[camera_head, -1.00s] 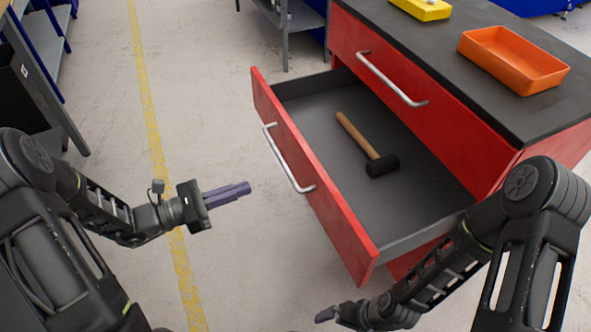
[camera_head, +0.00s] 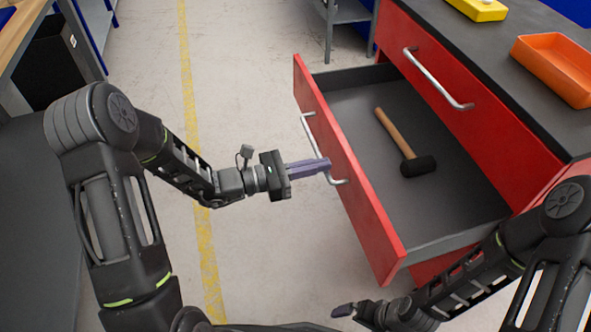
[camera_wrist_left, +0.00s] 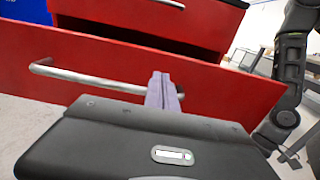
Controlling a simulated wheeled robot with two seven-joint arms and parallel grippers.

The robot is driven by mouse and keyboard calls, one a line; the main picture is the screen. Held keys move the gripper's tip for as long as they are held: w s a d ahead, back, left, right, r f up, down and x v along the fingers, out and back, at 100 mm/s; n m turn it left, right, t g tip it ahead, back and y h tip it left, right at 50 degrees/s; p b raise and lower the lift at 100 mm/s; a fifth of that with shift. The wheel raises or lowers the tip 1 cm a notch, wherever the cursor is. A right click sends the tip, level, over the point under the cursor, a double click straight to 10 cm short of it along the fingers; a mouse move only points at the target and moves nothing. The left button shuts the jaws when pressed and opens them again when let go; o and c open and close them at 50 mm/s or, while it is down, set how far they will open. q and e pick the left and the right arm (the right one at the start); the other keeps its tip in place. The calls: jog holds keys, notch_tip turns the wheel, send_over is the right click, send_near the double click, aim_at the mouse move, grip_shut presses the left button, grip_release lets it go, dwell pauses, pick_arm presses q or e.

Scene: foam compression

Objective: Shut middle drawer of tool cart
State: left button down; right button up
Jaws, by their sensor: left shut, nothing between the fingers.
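The middle drawer (camera_head: 352,180) of the red tool cart (camera_head: 470,118) stands pulled out, with a silver bar handle (camera_head: 308,128) on its red front. A hammer (camera_head: 397,139) with a wooden handle and black head lies inside. My left gripper (camera_head: 327,165) is shut and empty, its fingertips at the drawer front near the handle's near end; I cannot tell if they touch. In the left wrist view the fingers (camera_wrist_left: 162,92) point at the red front (camera_wrist_left: 215,85), over the handle bar (camera_wrist_left: 85,76). My right gripper (camera_head: 343,310) is low, near the drawer's near corner; its jaw state is unclear.
The closed drawer above has a silver handle (camera_head: 438,80). An orange tray (camera_head: 560,68) and a yellow container (camera_head: 478,10) sit on the dark cart top. A grey shelf unit (camera_head: 345,14) stands behind. Open floor with a yellow line (camera_head: 190,110) lies left.

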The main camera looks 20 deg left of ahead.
aim_at(342, 160)
pick_arm(q)
jog(key=shift+x, duration=1.4)
pick_arm(e)
jog(key=shift+f, duration=0.1)
pick_arm(q)
jog(key=shift+d, duration=0.1)
